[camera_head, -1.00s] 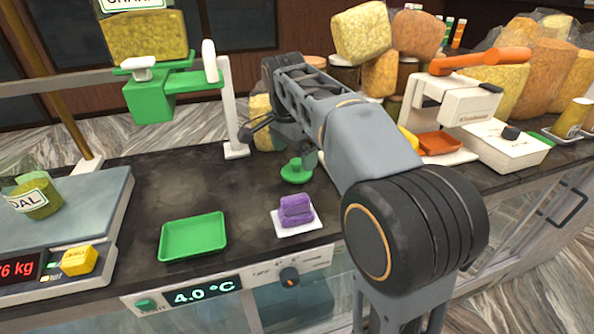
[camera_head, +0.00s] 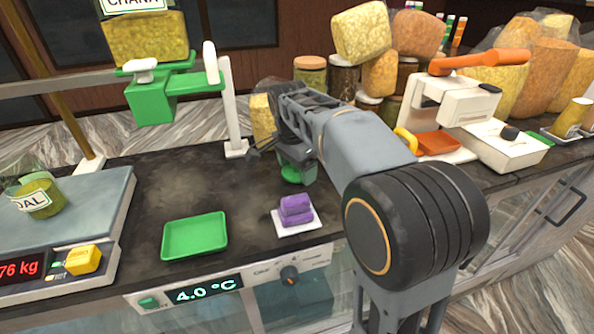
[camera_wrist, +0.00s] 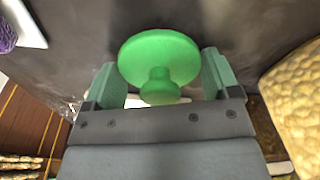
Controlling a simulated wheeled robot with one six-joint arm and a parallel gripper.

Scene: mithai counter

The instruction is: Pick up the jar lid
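The jar lid (camera_head: 290,175) is a round green disc with a knob. It rests on the dark counter behind the purple sweets and is partly hidden by my gripper (camera_head: 297,168). In the wrist view the lid (camera_wrist: 158,55) shows between the two green fingers of my gripper (camera_wrist: 160,78), its knob toward the palm. My gripper is open and empty.
Purple sweets (camera_head: 296,206) on a white plate (camera_head: 310,225) and a green tray (camera_head: 194,237) lie nearer the front edge. A white post (camera_head: 229,110) stands left of my gripper. A yellow sack (camera_wrist: 300,95) is close on the right in the wrist view.

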